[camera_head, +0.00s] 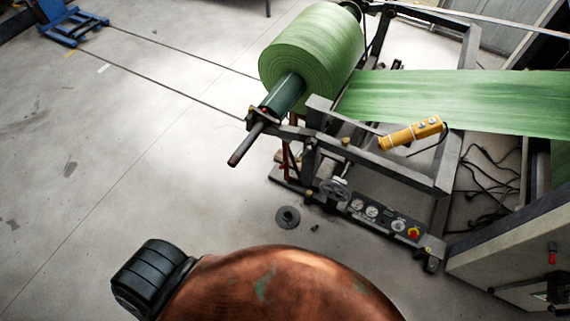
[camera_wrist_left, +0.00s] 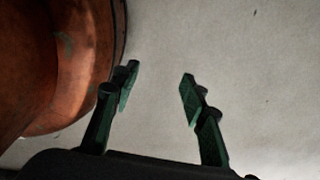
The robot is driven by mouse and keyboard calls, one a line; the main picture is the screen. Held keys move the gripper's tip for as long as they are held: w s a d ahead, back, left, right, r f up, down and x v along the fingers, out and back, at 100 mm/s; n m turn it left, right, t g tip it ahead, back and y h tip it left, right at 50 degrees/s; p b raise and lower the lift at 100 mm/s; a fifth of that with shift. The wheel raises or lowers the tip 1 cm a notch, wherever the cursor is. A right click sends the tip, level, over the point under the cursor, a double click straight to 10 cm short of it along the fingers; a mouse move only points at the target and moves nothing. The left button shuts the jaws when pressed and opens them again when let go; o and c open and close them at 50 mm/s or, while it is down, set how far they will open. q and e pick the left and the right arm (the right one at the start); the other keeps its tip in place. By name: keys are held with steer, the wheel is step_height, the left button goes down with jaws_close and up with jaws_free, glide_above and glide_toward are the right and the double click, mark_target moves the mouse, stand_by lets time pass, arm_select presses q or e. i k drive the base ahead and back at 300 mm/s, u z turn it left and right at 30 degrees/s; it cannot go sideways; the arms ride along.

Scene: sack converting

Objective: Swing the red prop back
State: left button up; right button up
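A thin red upright bar (camera_head: 285,162), which looks like the red prop, stands under the near end of the roll shaft (camera_head: 246,143) in the head view. The unwind stand's frame partly hides it, and I cannot tell whether it touches the shaft. The shaft carries a big roll of green woven material (camera_head: 312,52). My left gripper (camera_wrist_left: 160,75) shows only in the left wrist view. Its two dark green fingers are apart with nothing between them, over bare grey floor. It is not near the bar in any view. My right gripper is not in view.
A green web (camera_head: 460,100) runs right from the roll. A yellow pendant control (camera_head: 410,134) lies on the stand's frame, and a gauge panel (camera_head: 385,219) sits low in front. A dark disc (camera_head: 288,217) lies on the floor. Loose cables (camera_head: 487,175) lie at right.

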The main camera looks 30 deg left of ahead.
mark_target(285, 165)
steer(key=z, duration=1.5)
steer(key=k, duration=0.85)
steer(key=u, duration=1.5)
steer(key=i, duration=0.5)
steer(key=u, duration=0.05)
